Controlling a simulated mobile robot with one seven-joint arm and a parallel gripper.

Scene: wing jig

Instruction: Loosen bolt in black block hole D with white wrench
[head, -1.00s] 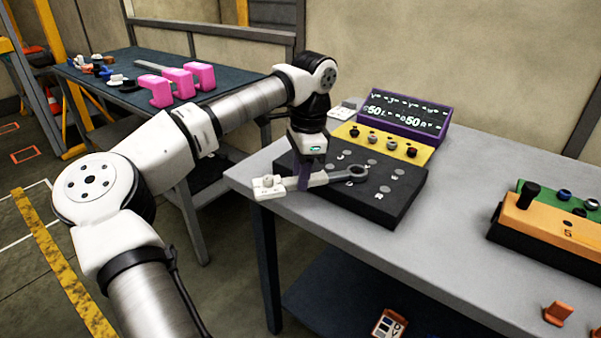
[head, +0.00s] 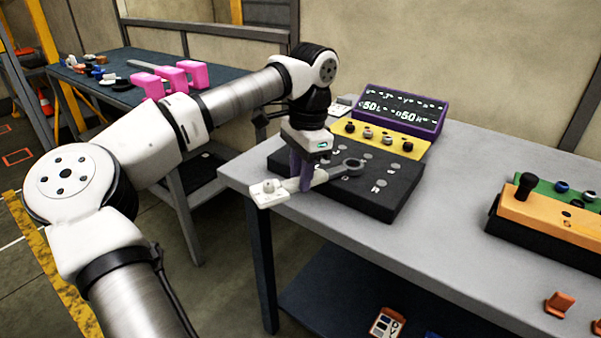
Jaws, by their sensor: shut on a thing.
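The black block (head: 395,203) lies on the grey table, with several lettered holes on its top. My gripper (head: 305,186) is shut on the white wrench (head: 320,178) at the block's front left side. The wrench's grey ring end (head: 353,164) is over the block's top, near a hole marked D (head: 346,178). I cannot tell whether the ring sits around a bolt or above it. The bolt in hole D is not clearly visible.
A yellow block (head: 410,148) with several bolts and a purple display box (head: 400,108) stand behind the black block. An orange block (head: 545,222) and a green block (head: 585,203) are at the right. The grey table (head: 440,240) is clear between them.

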